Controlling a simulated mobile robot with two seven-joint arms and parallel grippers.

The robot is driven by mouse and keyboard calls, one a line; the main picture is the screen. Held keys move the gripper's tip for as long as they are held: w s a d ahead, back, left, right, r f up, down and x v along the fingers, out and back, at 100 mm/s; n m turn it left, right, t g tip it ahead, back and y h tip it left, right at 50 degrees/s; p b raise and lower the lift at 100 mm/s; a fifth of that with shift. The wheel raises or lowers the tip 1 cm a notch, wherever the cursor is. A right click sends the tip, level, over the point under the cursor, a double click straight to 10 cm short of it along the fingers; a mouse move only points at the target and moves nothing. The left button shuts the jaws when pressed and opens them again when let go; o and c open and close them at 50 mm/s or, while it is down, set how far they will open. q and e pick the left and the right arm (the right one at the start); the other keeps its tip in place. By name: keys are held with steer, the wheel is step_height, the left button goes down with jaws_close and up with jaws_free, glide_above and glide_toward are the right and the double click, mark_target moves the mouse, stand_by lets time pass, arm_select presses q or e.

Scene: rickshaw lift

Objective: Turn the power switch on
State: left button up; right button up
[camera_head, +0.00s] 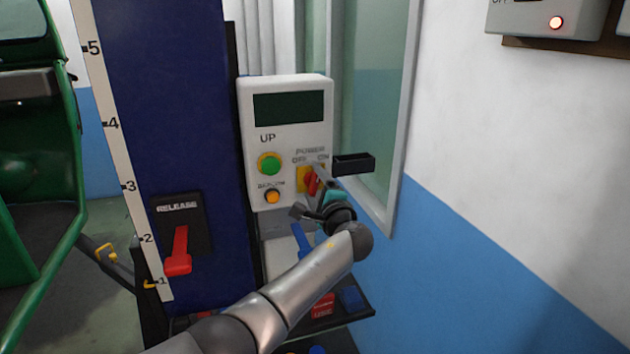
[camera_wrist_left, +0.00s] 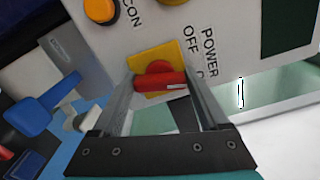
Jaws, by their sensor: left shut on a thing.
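The power switch is a red knob on a yellow plate (camera_head: 303,180), low on the right of the white control panel (camera_head: 285,140), under the words POWER, OFF and ON. In the left wrist view the red knob (camera_wrist_left: 160,82) lies crosswise between the two fingers, with a white mark at its right end near the OFF and ON lettering, part of which a finger hides. My left gripper (camera_head: 316,183) is shut on the knob; it also shows in the left wrist view (camera_wrist_left: 160,78). My right gripper is out of view.
A green button (camera_head: 269,163) and an orange button (camera_head: 272,196) sit left of the switch. A red RELEASE lever (camera_head: 178,250) is on the blue column (camera_head: 175,120). A window frame (camera_head: 398,120) stands close on the right. Blue and red items lie below the panel.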

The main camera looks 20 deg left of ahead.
arm_select(q)
steer(key=m+p, duration=0.2)
steer(key=m, duration=0.2)
steer(key=shift+m, duration=0.4)
stand_by(0.4)
steer(key=o, duration=1.2)
steer(key=shift+o, duration=0.2)
steer(key=shift+s+d, duration=0.35)
steer(key=shift+s, duration=0.1)
steer(key=v, duration=1.4)
steer(key=shift+b, duration=0.3)
